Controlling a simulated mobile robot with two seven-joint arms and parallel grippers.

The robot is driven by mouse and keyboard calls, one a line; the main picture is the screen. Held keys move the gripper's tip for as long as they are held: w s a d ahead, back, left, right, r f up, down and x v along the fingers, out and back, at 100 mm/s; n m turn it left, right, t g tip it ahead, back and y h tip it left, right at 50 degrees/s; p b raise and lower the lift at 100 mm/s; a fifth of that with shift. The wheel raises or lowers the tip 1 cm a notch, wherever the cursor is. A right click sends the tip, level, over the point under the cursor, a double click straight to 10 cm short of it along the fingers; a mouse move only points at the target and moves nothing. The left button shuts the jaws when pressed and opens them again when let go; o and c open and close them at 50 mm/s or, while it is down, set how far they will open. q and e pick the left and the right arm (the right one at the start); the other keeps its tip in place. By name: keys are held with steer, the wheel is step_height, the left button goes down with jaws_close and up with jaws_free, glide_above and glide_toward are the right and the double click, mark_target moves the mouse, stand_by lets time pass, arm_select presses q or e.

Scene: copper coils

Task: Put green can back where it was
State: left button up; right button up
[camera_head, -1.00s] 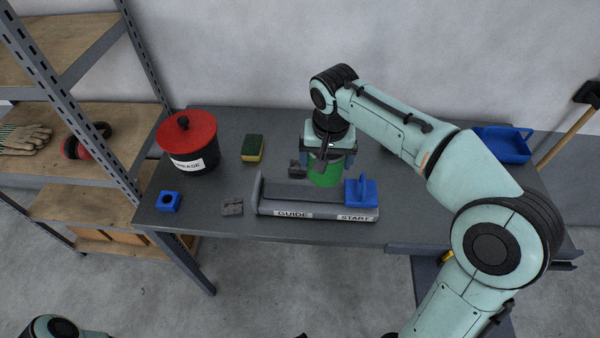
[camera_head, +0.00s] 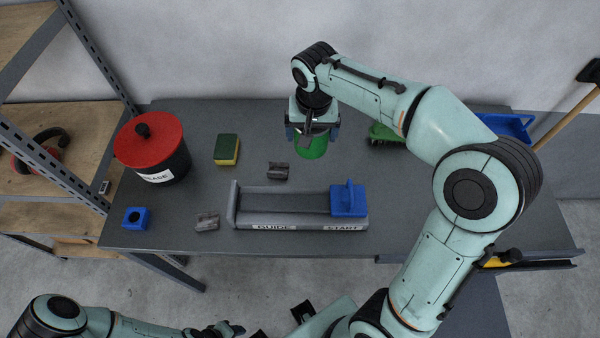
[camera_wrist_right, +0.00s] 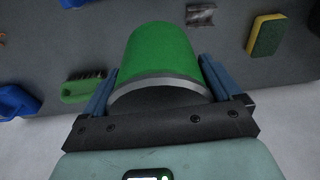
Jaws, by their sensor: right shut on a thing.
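The green can (camera_head: 311,148) is between the fingers of my right gripper (camera_head: 312,131), toward the back of the grey table, behind the guide fixture. In the right wrist view the can (camera_wrist_right: 160,52) sits between the two blue fingers of the right gripper (camera_wrist_right: 158,88), which is shut on it. I cannot tell if the can's bottom touches the table. My left gripper (camera_head: 225,329) is low at the front, off the table; its fingers are too small and cut off to read.
A grey guide fixture (camera_head: 275,226) with a blue handled block (camera_head: 348,201) stands in front. A green brush (camera_head: 384,133) lies right of the can. A sponge (camera_head: 227,149), red-lidded pot (camera_head: 150,145), blue holed block (camera_head: 136,218), dark metal pieces (camera_head: 278,170) and blue tray (camera_head: 507,126) are around.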

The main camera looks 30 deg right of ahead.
arm_select(q)
steer(key=shift+s+f+b, duration=0.3)
steer(key=shift+f+b, duration=0.1)
steer(key=shift+f, duration=0.15)
steer(key=shift+s+f+b, duration=0.3)
steer(key=shift+f+b, duration=0.05)
steer(key=shift+f, duration=0.2)
arm_select(e)
step_height(320, 180, down, 15)
steer(key=shift+f, duration=0.2)
steer(key=shift+f, duration=0.15)
steer(key=o, duration=1)
arm_select(q)
steer(key=shift+s+f, duration=0.1)
